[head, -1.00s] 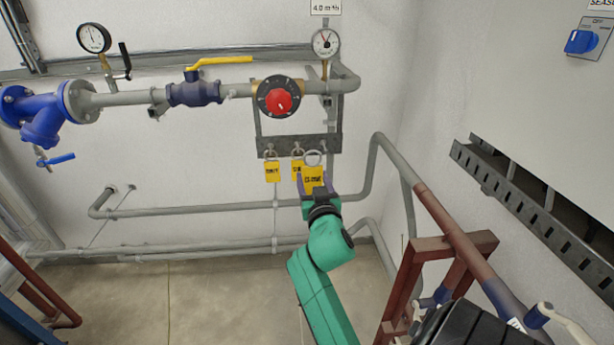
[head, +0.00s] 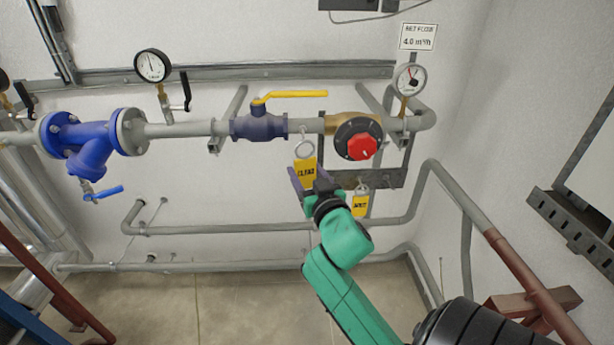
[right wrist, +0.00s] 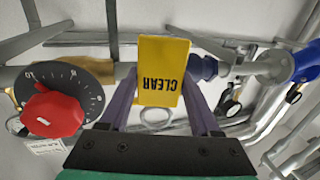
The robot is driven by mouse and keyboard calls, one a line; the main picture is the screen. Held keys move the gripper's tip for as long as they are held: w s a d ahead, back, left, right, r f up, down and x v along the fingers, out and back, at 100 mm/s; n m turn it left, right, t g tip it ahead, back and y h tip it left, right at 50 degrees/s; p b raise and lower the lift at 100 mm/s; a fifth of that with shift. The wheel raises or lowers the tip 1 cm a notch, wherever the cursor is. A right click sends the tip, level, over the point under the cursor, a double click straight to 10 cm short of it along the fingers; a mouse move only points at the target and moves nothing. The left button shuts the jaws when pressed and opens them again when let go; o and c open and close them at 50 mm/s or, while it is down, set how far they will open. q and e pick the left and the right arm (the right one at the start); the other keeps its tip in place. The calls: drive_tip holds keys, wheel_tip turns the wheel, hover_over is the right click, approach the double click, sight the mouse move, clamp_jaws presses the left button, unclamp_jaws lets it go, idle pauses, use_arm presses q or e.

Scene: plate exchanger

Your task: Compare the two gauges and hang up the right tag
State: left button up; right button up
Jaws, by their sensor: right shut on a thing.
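My right gripper (head: 307,182) is shut on a yellow tag reading CLEAR (head: 305,167), its metal ring (head: 304,149) upward. The tag is just below the pipe, near the dark blue valve (head: 259,126); whether the ring touches anything there is unclear. In the right wrist view the tag (right wrist: 162,70) is between both fingers, lettering upside down. One gauge (head: 152,66) is at left, its needle near the top; the other gauge (head: 410,79) is at right, too small to read exactly. Another yellow tag (head: 360,206) hangs from the rack (head: 390,179), partly behind my arm. My left gripper is out of view.
A red knob on a black dial (head: 361,146) is right of the held tag. A yellow lever (head: 290,95) tops the valve. A sign (head: 418,37) reads 4.0 m³/h. Lower pipes (head: 230,228) run along the wall behind my arm.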

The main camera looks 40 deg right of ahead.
drive_tip(key=shift+x, duration=0.85)
drive_tip(key=shift+w+d+f, duration=0.1)
drive_tip(key=shift+w+d, duration=0.1)
drive_tip(key=shift+d, duration=0.05)
drive_tip(key=shift+w+d, duration=0.5)
drive_tip(key=shift+d, duration=0.15)
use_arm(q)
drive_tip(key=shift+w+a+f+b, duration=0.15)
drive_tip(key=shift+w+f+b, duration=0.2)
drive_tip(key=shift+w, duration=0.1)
use_arm(e)
drive_tip(key=shift+w+d+f, duration=0.35)
drive_tip(key=shift+w+d, duration=0.15)
drive_tip(key=shift+w, duration=0.25)
drive_tip(key=shift+w+d+f, duration=0.35)
drive_tip(key=shift+w+d, duration=0.15)
drive_tip(key=shift+w, duration=0.2)
drive_tip(key=o, duration=1.4)
